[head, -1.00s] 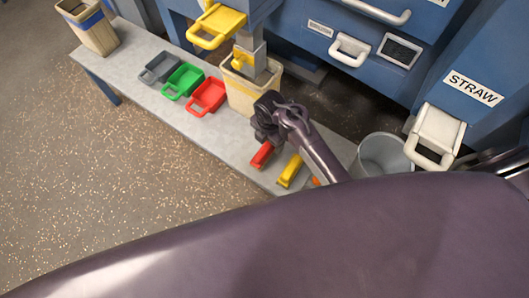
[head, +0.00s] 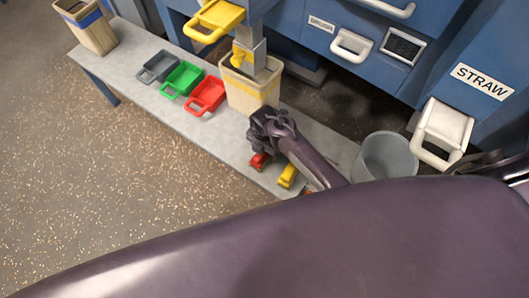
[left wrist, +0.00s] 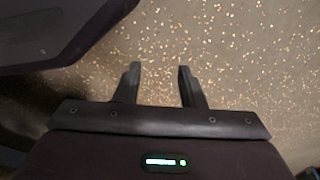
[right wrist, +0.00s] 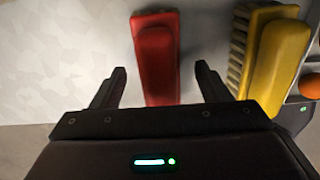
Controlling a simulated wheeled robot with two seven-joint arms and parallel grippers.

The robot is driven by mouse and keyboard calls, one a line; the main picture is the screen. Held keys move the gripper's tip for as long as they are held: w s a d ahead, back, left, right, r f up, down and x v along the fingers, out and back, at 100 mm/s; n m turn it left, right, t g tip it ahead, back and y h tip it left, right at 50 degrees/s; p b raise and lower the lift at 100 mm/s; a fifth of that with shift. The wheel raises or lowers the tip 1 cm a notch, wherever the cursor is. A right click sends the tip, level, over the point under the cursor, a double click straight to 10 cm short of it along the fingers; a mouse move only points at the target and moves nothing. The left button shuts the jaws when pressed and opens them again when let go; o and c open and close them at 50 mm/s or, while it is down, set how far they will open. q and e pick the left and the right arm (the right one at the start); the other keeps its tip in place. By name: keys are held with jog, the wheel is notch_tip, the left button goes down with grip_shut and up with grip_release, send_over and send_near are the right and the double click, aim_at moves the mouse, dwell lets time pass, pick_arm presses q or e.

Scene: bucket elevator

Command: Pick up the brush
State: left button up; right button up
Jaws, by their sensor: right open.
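A red brush-like block with a raised grip (head: 258,161) lies near the bench's front edge; it also shows in the right wrist view (right wrist: 156,55). Whether it has bristles I cannot tell. Beside it on the right is a yellow brush (head: 288,176), its bristles visible in the right wrist view (right wrist: 272,60). My right gripper (head: 260,152) is open, just above the red block. In the right wrist view its fingers (right wrist: 160,80) stand either side of the red block's near end, apparently not touching it. My left gripper (left wrist: 158,78) is open and empty above the floor.
The grey bench (head: 225,133) also holds grey (head: 158,67), green (head: 184,79) and red (head: 206,96) scoops and a beige bin (head: 250,92). A grey bucket (head: 387,157) stands right of the bench. An orange round thing (right wrist: 311,86) lies right of the yellow brush.

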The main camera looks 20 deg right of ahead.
jog(key=c, duration=1.1)
